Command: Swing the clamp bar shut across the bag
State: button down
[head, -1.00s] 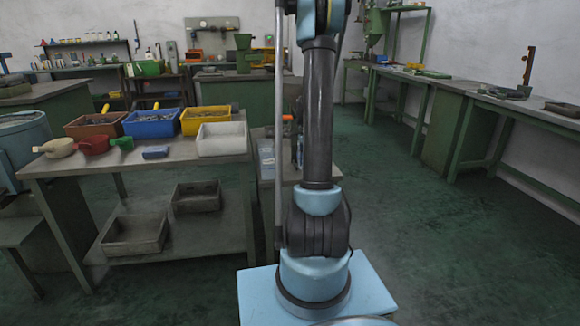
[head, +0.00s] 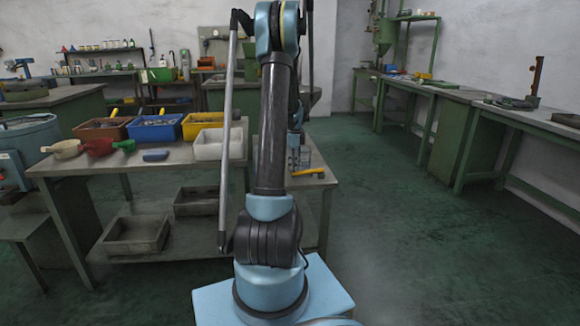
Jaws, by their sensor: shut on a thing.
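My gripper (head: 294,164) is small and partly hidden behind my upright arm, low over the right end of the work table. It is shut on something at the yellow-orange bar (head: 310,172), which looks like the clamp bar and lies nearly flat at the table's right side. The fingers are too small to make out their exact hold. The bag cannot be made out; my arm covers the table just left of the gripper. Whether the bar lies across the bag cannot be told.
The work table (head: 180,170) carries brown (head: 103,129), blue (head: 155,128) and yellow (head: 203,125) bins, a white tray (head: 218,144) and scoops (head: 97,147). Two grey trays sit on its lower shelf. The green floor (head: 420,240) at right is clear up to the wall benches.

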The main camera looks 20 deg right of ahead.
dwell(0.3)
jog(key=c, duration=1.4)
grip_release()
jog(key=shift+o, duration=0.2)
jog(key=shift+r, duration=3.95)
